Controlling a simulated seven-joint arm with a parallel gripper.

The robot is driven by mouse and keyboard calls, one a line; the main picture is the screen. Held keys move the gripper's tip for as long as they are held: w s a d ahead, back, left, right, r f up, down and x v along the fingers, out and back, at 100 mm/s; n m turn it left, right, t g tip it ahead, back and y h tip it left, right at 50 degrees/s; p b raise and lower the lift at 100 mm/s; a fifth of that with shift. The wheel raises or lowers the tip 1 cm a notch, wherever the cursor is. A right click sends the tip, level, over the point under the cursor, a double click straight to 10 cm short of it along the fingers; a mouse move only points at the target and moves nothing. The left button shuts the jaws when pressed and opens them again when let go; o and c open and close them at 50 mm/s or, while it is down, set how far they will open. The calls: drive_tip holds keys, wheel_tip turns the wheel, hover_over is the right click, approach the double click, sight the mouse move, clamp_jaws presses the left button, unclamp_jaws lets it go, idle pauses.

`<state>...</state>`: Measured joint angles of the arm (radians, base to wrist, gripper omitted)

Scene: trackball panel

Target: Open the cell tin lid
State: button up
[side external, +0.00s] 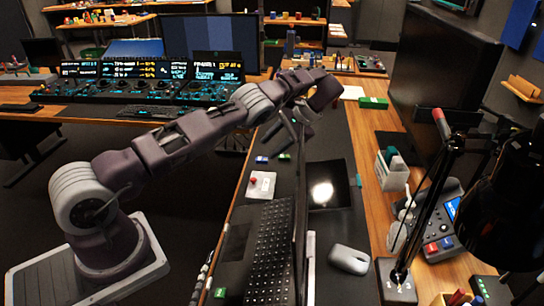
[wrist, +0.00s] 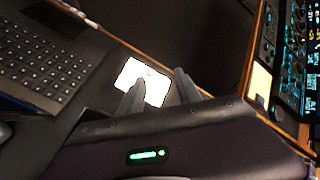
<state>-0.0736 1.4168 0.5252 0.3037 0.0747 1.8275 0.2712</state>
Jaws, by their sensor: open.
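I cannot make out for certain which thing is the cell tin or its lid. A white plate with a red knob (side external: 262,185) lies on the dark mat left of the laptop in the side external view. In the wrist view, a bright white rectangular thing (wrist: 152,92) shows behind and between my fingers; I cannot tell whether it is the same plate. My gripper (side external: 291,130) is above the mat, beyond the laptop. Its two fingers stand apart in the wrist view (wrist: 160,79), with nothing visibly held between them.
The laptop's keyboard (side external: 270,253) and upright screen (side external: 301,195) stand near the gripper's side. Small blue (side external: 262,160) and green (side external: 285,156) blocks lie on the mat. A mouse (side external: 349,259), a white bin (side external: 391,172) and a black lamp (side external: 515,200) are at right.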

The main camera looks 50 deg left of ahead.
drive_tip(key=shift+r, duration=0.35)
